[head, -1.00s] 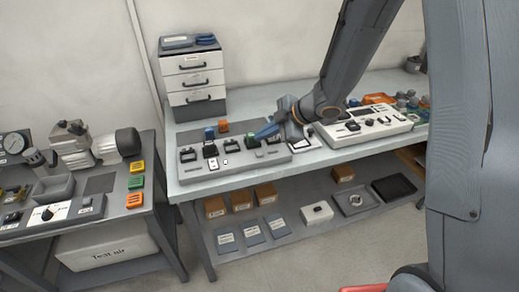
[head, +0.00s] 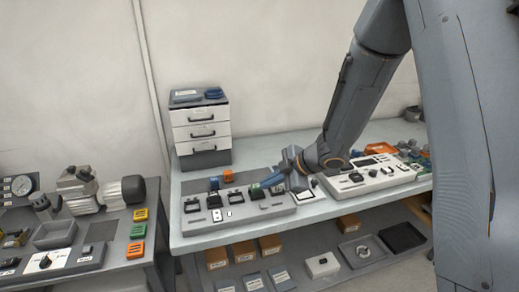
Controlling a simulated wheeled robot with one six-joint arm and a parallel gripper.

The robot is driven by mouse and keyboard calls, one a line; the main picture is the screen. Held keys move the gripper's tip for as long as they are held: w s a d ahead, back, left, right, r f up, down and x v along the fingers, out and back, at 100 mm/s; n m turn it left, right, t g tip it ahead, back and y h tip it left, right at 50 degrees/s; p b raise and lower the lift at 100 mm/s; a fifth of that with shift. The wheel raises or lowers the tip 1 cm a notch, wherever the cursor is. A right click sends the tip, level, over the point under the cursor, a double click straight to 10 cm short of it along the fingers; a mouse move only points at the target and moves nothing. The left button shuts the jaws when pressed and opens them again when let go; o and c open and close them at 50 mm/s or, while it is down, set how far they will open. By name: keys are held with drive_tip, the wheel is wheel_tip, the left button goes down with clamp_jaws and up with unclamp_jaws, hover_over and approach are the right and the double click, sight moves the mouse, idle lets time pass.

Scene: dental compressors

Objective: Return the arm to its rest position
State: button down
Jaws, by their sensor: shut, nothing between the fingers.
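My arm (head: 362,95) reaches down from the upper right over the grey workbench. Its elbow shows near the top edge of the view. The fingers are shut and hold nothing. The wrist hides part of the bench between the grey panel and the white panel (head: 372,181).
A drawer unit (head: 201,132) stands at the back left of the bench. Orange and green parts lie at the right end. Boxes (head: 270,245) and trays (head: 402,237) sit on the lower shelf. A second bench with a motor unit (head: 122,193) stands left. Space above the bench is open.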

drive_tip(key=s+d+r+m+t+h+b, duration=0.25)
drive_tip(key=d+m+h, duration=0.45)
drive_tip(key=d+m, duration=0.45)
drive_tip(key=s+d+f+m+g, duration=0.1)
drive_tip(key=s+d+m+g, duration=0.1)
drive_tip(key=s, duration=0.8)
drive_tip(key=s+d+f+m+g, duration=0.1)
drive_tip(key=s+m+g, duration=0.3)
drive_tip(key=s, duration=0.5)
drive_tip(key=d+m, duration=0.1)
drive_tip(key=m, duration=0.1)
drive_tip(key=shift+s+m+h, duration=0.3)
drive_tip(key=shift+s+m, duration=0.05)
drive_tip(key=shift+s, duration=0.05)
drive_tip(key=shift+d, duration=0.1)
